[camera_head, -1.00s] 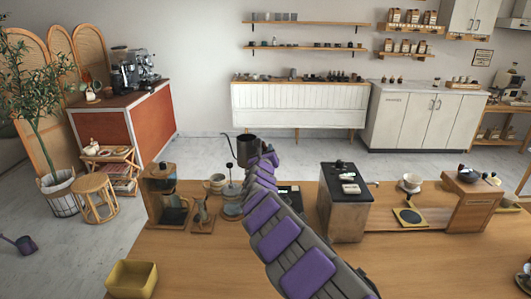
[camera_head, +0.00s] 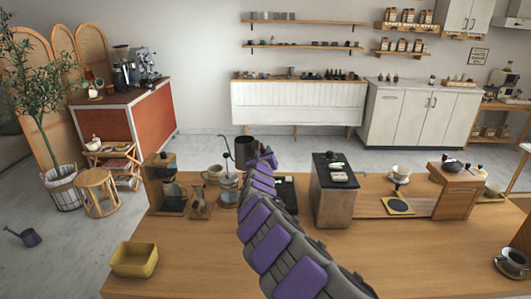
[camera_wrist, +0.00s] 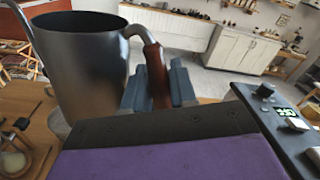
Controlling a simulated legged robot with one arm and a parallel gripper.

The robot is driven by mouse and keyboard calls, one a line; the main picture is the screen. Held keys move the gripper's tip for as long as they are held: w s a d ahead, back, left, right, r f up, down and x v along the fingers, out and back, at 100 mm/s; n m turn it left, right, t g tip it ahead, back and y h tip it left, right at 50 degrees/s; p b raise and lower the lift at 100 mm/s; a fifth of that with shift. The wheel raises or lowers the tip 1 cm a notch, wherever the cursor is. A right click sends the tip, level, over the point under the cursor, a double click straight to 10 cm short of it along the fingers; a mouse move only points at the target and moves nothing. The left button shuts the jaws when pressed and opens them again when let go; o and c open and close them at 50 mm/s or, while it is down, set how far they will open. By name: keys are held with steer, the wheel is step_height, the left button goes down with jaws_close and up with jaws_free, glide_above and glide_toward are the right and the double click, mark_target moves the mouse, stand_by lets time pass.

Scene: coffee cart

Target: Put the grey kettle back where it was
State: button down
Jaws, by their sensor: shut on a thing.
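The grey kettle (camera_wrist: 82,65) fills the left of the wrist view, upright, with its brown handle (camera_wrist: 157,75) towards my gripper. My gripper (camera_wrist: 160,88) is shut on that handle. In the head view the kettle (camera_head: 244,149) is small and dark, with its thin curved spout on the left. It shows at the far end of my purple and grey arm, above the back part of the wooden counter (camera_head: 190,262). The kettle's underside is hidden, so I cannot tell whether it touches anything.
A dark-topped box with a lit display (camera_head: 333,190) stands right of my arm. A flat black pad (camera_head: 286,192) lies partly behind my arm. A wooden dripper stand (camera_head: 167,190) and glassware stand to the left.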

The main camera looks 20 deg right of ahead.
steer(key=shift+s+r, duration=0.2)
steer(key=shift+s, duration=0.1)
steer(key=s+a+y, duration=0.1)
steer(key=s+a, duration=0.7)
steer(key=s, duration=0.2)
steer(key=s+a+f+n+y, duration=0.1)
steer(key=s+a, duration=0.7)
steer(key=s, duration=0.3)
steer(key=shift+f+t, duration=0.3)
steer(key=shift+t, duration=0.1)
